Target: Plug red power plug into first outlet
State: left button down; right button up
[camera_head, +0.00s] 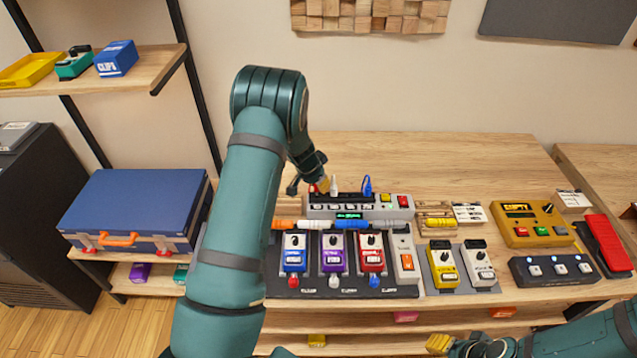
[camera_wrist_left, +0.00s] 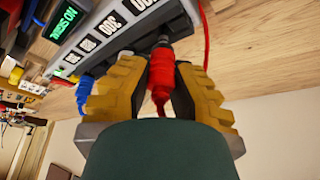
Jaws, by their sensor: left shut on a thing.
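The grey power unit (camera_head: 394,213) stands on the desk with a row of outlets along its back and a green display. It also shows in the left wrist view (camera_wrist_left: 97,37). My left gripper (camera_head: 318,187) is at the unit's left end. In the left wrist view its yellow fingers (camera_wrist_left: 160,85) are shut on the red power plug (camera_wrist_left: 161,76). The plug's dark tip is at the outlet edge of the unit; I cannot tell how deep it sits. My right gripper (camera_head: 451,346) is low at the bottom edge, its jaw gap unclear.
A white plug (camera_head: 333,184) and a blue plug (camera_head: 367,186) stand upright on the unit, right of my left gripper. A pedalboard (camera_head: 400,292) with several pedals lies in front. A blue case (camera_head: 135,205) is at the left. The desk behind the unit is clear.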

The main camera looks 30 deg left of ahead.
pick_arm(q)
jog(key=shift+f+b, duration=0.1)
jog(key=shift+b, duration=0.6)
dwell(1.3)
jog(key=shift+f+b, duration=0.55)
jog(key=shift+b, duration=0.2)
jog(key=shift+f+b, duration=0.4)
jog(key=shift+b, duration=0.45)
dwell(1.1)
jog(key=shift+c, duration=2.2)
grip_release()
jog(key=shift+r, duration=0.1)
jog(key=shift+r+p, duration=2.05)
jog(key=shift+r, duration=1.4)
